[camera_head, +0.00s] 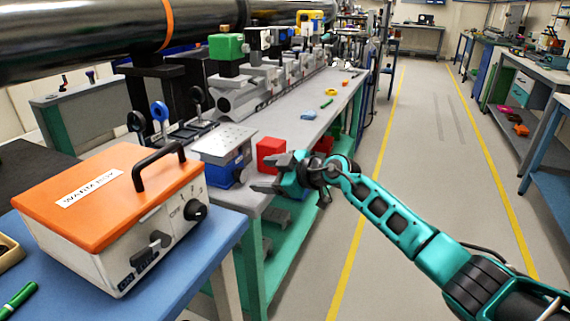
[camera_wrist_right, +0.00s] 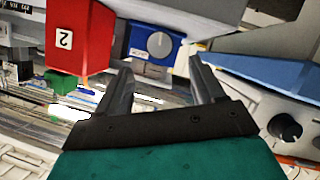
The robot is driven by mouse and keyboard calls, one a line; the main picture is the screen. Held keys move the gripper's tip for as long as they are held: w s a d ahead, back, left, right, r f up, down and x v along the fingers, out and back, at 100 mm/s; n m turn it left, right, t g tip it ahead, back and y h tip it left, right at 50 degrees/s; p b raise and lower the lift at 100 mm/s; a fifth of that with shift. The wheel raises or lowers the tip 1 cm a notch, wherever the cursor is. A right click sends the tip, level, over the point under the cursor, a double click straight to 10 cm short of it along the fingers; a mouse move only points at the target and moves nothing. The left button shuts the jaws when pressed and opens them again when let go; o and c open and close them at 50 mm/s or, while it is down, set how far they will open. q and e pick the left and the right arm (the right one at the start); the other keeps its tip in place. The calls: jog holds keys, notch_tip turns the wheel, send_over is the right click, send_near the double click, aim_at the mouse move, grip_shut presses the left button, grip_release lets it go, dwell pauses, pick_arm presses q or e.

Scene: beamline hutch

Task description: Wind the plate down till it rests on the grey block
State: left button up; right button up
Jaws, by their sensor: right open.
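The perforated grey plate (camera_head: 225,140) sits level on top of a blue jack (camera_head: 236,168) at the near end of the grey bench. The jack's front has a round knob (camera_head: 241,176). I cannot make out the grey block, and the plate's underside is hidden. My left gripper is out of view.
A red block (camera_head: 270,153), marked 2 in the wrist view (camera_wrist_right: 78,40), stands close right of the jack. An orange-topped box (camera_head: 110,190) with a black handle stands on the blue table (camera_head: 185,270) at left. Lens posts (camera_head: 160,112) stand behind. The aisle right is clear.

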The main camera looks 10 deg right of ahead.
jog(key=shift+p+v, duration=0.75)
jog(key=shift+v, duration=2.05)
